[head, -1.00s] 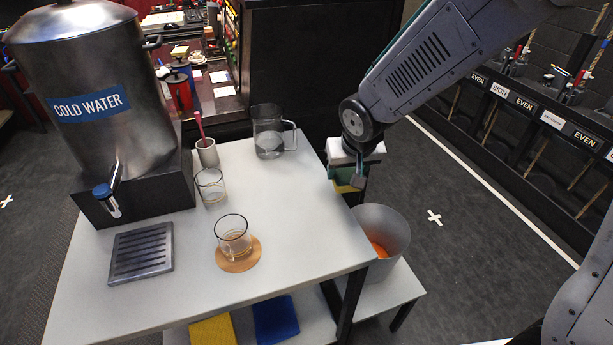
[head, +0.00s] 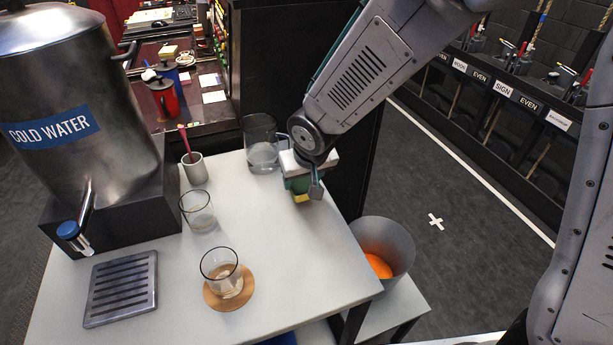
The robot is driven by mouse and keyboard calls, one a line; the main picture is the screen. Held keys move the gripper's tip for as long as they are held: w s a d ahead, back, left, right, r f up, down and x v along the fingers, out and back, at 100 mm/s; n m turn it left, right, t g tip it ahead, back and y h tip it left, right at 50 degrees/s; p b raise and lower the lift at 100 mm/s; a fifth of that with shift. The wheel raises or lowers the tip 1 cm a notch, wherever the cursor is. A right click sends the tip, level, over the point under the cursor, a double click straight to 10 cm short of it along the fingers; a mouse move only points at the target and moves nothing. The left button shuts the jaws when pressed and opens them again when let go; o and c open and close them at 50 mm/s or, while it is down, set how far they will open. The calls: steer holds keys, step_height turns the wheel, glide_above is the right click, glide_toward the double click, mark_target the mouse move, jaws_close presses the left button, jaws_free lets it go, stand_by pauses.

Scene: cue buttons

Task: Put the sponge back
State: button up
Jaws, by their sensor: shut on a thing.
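My gripper (head: 304,180) is shut on a sponge (head: 302,197), which shows yellow with a green layer below the fingers. The gripper holds it over the right edge of the white table (head: 296,258). Most of the sponge is hidden by the gripper, and I cannot tell whether it touches the table.
A glass jug (head: 262,153) stands just left of my gripper. A glass (head: 222,270) on a cork coaster, an empty glass (head: 198,212), a grey cup (head: 195,170) and a drip tray (head: 121,288) are further left. A bin (head: 388,240) with something orange stands right of the table.

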mark_target(306, 181)
steer(key=shift+w+a+f, duration=0.1)
steer(key=shift+w, duration=0.1)
steer(key=shift+w+d+f, duration=0.1)
steer(key=shift+d+f, duration=0.1)
steer(key=shift+f, duration=0.65)
steer(key=shift+w+d+f, duration=0.1)
steer(key=shift+d+f, duration=0.05)
steer(key=shift+f, duration=0.65)
steer(key=shift+f, duration=0.2)
steer(key=o, duration=0.9)
steer(key=shift+o, duration=0.2)
steer(key=shift+s+a, duration=0.1)
steer(key=shift+r, duration=0.15)
steer(key=shift+r, duration=0.3)
steer(key=v, duration=1.1)
steer(key=shift+s+r, duration=0.2)
